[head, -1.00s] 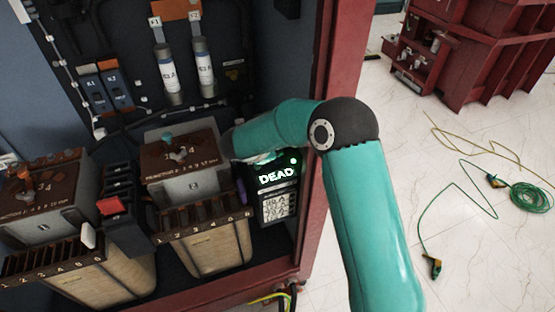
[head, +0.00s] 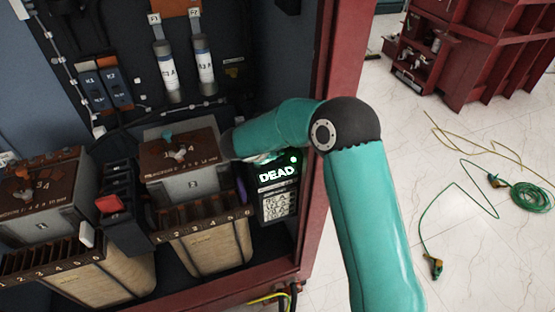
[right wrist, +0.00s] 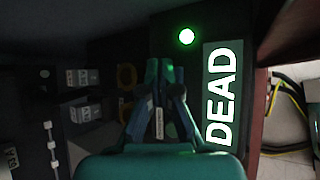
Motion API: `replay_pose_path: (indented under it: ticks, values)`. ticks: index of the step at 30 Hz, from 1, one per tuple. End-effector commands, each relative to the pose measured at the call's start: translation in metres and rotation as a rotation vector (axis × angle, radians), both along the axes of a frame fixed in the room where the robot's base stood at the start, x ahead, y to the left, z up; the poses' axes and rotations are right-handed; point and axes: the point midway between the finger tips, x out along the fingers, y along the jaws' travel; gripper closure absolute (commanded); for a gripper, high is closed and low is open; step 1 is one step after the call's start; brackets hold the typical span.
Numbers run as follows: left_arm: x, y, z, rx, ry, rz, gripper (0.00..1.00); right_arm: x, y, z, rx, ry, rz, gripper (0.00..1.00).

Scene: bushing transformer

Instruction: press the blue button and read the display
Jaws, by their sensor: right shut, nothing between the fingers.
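The display unit (head: 278,205) stands at the right inside the cabinet. Its screen (head: 277,173) reads DEAD in bright letters, and the same word shows sideways in the right wrist view (right wrist: 222,95). A green lamp (head: 293,160) glows above the screen, also seen in the right wrist view (right wrist: 186,36). My right gripper (right wrist: 160,66) is shut and empty, its fingertips at the unit's face beside the lamp. I cannot make out the blue button; the fingers may cover it. In the head view my right forearm hides most of that gripper. My left gripper is not in view.
Two transformer-like blocks (head: 190,185) and a switch with a red lever (head: 110,203) stand left of the unit. The red cabinet frame (head: 340,75) rises close at its right. Cables (head: 520,195) lie on the pale floor, which is otherwise mostly clear.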

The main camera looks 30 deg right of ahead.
Motion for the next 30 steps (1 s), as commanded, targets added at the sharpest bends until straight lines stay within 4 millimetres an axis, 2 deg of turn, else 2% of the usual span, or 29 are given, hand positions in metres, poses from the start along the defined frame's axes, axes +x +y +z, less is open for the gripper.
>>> replay_pose_path:
  ticks: [30]
  values:
    - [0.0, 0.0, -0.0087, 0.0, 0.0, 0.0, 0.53, -0.0006, -0.0007, -0.0071, 0.0, 0.0, -0.002, 1.0]
